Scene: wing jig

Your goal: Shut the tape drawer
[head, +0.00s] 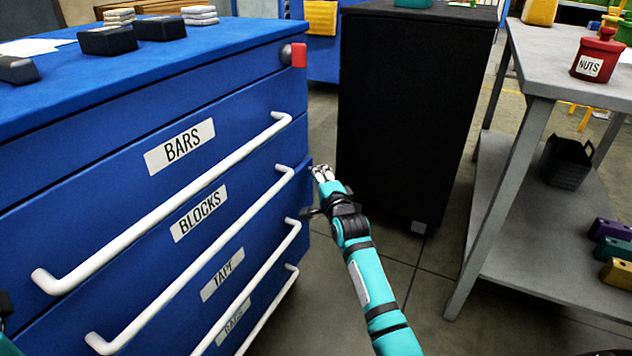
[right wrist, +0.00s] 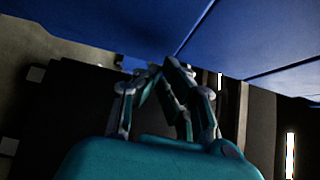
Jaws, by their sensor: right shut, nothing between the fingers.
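The tape drawer (head: 222,275) is the blue drawer labelled TAPE, third down in the blue cabinet, with a long white bar handle (head: 258,276). From this angle I cannot tell for sure how far it stands out from the cabinet. My right gripper (head: 322,170) is shut and empty beside the cabinet's right front edge, higher than the tape handle's right end. In the right wrist view its fingertips (right wrist: 164,68) meet just below blue cabinet panels (right wrist: 255,45); contact is unclear. Only a dark and teal sliver shows at the head view's left edge; my left gripper is not visible.
The BARS drawer (head: 225,170) and BLOCKS drawer (head: 160,252) lie above, and another drawer below. Dark blocks (head: 108,40) sit on the cabinet top. A black cabinet (head: 410,110) stands behind my right gripper. A grey table (head: 545,60) is at right. Floor between is clear.

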